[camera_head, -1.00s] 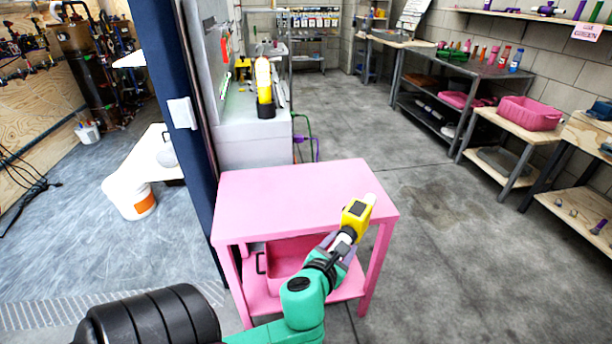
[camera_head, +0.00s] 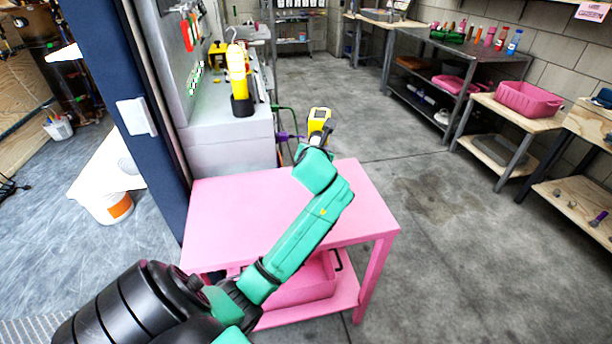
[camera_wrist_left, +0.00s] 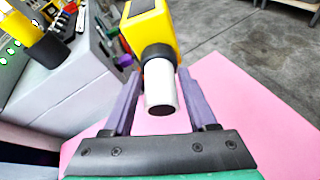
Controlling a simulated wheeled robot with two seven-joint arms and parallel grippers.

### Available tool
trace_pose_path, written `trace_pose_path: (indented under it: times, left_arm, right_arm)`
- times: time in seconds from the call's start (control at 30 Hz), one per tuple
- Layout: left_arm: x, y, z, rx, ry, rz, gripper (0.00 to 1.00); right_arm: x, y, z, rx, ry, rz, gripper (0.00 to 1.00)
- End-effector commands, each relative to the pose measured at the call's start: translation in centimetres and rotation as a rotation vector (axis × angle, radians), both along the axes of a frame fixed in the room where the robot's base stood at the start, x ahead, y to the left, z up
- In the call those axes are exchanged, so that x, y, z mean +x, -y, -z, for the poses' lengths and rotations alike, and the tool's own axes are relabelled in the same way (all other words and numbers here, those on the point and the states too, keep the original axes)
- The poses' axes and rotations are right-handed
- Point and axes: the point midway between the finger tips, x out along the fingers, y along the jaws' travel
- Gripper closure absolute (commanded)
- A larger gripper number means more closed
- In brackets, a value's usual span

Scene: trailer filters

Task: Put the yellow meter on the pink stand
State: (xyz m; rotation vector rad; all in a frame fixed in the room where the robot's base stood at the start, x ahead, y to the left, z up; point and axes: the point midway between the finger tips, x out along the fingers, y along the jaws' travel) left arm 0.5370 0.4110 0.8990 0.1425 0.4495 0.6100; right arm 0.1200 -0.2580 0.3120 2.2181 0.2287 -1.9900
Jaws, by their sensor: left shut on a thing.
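The yellow meter (camera_head: 319,115), with a dark screen and a white lower end, is held in my left gripper (camera_head: 318,136) beyond the far edge of the pink stand's top as the head view shows it. In the left wrist view the meter (camera_wrist_left: 153,30) sits between the two purple fingers of my left gripper (camera_wrist_left: 157,92), its white end toward the camera. The pink stand (camera_head: 235,205) has a bare top, partly covered by my green left arm. Its surface also shows below the fingers in the wrist view (camera_wrist_left: 265,125). My right gripper is not in view.
A grey bench (camera_head: 225,135) with a yellow and black cylinder (camera_head: 239,80) stands beyond the stand at left. A dark blue post (camera_head: 125,100) rises left of the stand. A pink bin (camera_head: 300,283) is on the lower shelf. Open floor (camera_head: 440,230) lies to the right.

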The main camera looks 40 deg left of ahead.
Motion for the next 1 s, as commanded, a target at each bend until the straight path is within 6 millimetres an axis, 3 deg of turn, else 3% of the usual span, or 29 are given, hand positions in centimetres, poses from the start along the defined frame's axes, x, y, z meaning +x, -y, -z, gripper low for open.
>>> trace_pose_path:
  times: [0.03, 0.2, 0.5, 0.6, 0.97, 1.0]
  left_arm:
    - [0.0, 0.0, 2.4, -0.003, -0.004, 0.0, 1.0]
    - [0.0, 0.0, 7.7, -0.003, -0.001, -0.002, 1.0]
    - [0.1, 0.0, 13.2, -0.001, 0.0, -0.001, 1.0]
    - [0.1, 0.0, 14.1, 0.001, 0.002, 0.001, 1.0]
    - [0.1, -0.1, 14.3, 0.002, 0.002, 0.001, 1.0]
    - [0.1, -0.1, 14.4, 0.001, 0.0, 0.001, 0.34]
  right_arm:
    - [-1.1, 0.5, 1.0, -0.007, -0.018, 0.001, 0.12]
    - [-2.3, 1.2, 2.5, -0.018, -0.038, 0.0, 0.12]
    - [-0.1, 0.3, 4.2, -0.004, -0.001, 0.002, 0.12]
    - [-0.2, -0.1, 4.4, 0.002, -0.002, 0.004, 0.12]
    - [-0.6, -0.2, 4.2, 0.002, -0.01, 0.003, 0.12]
    - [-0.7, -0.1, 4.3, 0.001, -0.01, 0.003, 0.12]
